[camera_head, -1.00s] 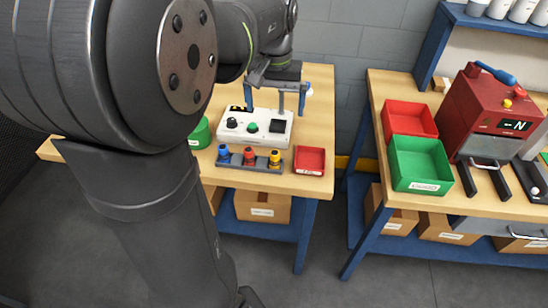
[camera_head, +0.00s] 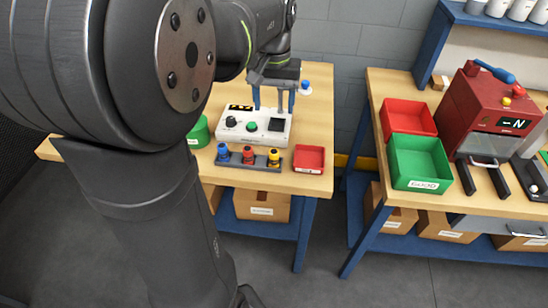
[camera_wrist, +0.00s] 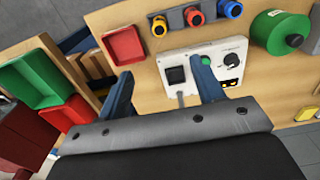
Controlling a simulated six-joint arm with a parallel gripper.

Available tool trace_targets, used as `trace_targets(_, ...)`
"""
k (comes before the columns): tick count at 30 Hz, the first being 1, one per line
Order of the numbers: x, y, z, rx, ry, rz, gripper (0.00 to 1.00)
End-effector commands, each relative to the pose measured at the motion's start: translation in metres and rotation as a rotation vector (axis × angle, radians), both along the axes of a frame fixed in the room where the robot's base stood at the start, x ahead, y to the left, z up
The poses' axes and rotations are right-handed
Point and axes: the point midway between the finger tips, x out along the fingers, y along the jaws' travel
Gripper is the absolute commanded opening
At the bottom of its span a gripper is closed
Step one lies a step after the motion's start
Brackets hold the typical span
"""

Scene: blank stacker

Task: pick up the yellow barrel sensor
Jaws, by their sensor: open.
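The yellow barrel sensor (camera_head: 273,156) stands at the right end of a dark rack (camera_head: 248,163) on the wooden table, beside a red one (camera_head: 248,154) and a blue one (camera_head: 223,152). In the wrist view the yellow sensor (camera_wrist: 158,26) is at the top, beyond my fingers. My gripper (camera_head: 274,104) is open and empty above the back of the white control box (camera_head: 235,135). Its two blue fingers (camera_wrist: 164,88) frame part of that box in the wrist view. The gripper is apart from the sensor, behind it in the head view.
A small red tray (camera_head: 309,169) is right of the rack, and a green spool (camera_head: 200,133) is to the left. On the right table are a red bin (camera_head: 408,107), a green bin (camera_head: 441,184) and a red machine (camera_head: 490,110). A gap separates the two tables.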

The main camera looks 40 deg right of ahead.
Motion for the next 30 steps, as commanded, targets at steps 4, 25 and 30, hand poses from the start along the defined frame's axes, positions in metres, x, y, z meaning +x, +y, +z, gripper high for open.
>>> trace_targets(4, 0.000, 0.000, 0.000, 0.000, 0.000, 0.000, 0.52)
trace_targets(25, -0.012, 0.003, -0.027, 0.003, 0.003, -0.397, 0.52)
trace_targets(30, -0.012, 0.003, -0.065, 0.004, 0.005, -0.395, 0.52)
